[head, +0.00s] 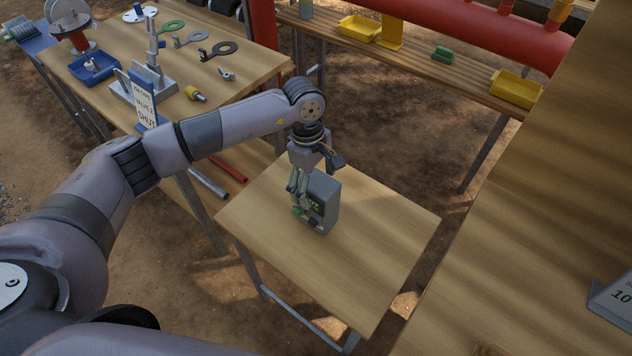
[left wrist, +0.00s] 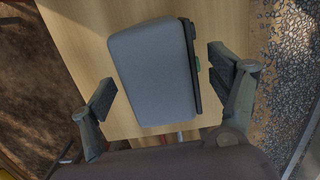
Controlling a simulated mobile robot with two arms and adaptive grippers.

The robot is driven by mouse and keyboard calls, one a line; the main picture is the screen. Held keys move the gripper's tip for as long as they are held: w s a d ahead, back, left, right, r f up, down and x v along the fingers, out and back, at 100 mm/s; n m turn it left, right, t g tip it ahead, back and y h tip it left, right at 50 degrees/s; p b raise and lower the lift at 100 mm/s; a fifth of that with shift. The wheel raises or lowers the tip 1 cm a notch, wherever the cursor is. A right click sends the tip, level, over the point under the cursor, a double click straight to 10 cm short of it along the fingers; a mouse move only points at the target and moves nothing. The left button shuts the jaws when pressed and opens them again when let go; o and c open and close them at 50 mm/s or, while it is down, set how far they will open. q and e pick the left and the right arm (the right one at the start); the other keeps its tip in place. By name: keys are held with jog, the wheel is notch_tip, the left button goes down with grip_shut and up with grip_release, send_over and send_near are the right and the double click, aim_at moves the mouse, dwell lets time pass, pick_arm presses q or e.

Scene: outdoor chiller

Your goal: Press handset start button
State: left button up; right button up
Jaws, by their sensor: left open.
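A green button (head: 296,211) shows low on the front, partly behind my fingers. My left gripper (head: 299,192) is open and empty, pointing down at the handset's front left side. In the left wrist view the handset (left wrist: 153,75) shows its grey back between the spread fingers. The right finger is beside the dark front edge, near a small green part (left wrist: 197,64). I cannot tell whether any finger touches it. My right gripper is out of view.
The small table (head: 370,245) is otherwise bare. A workbench (head: 235,75) at upper left holds tools, a blue tray (head: 95,68) and a valve sign (head: 145,105). A back shelf holds yellow trays (head: 516,88). A larger wooden surface (head: 530,200) fills the right.

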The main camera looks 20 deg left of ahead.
pick_arm(q)
jog(key=shift+s+d+f, duration=0.1)
jog(key=shift+f, duration=0.6)
pick_arm(e)
jog(key=shift+s+r, duration=0.1)
jog(key=shift+s, duration=0.6)
pick_arm(q)
jog(key=shift+c, duration=0.3)
jog(key=c, duration=1.4)
jog(key=o, duration=0.8)
grip_shut()
pick_arm(e)
jog(key=shift+w, duration=0.25)
pick_arm(q)
jog(key=shift+s+f+b, duration=0.1)
jog(key=shift+f+b, duration=0.1)
jog(key=shift+b, duration=0.2)
pick_arm(e)
jog(key=shift+f, duration=0.45)
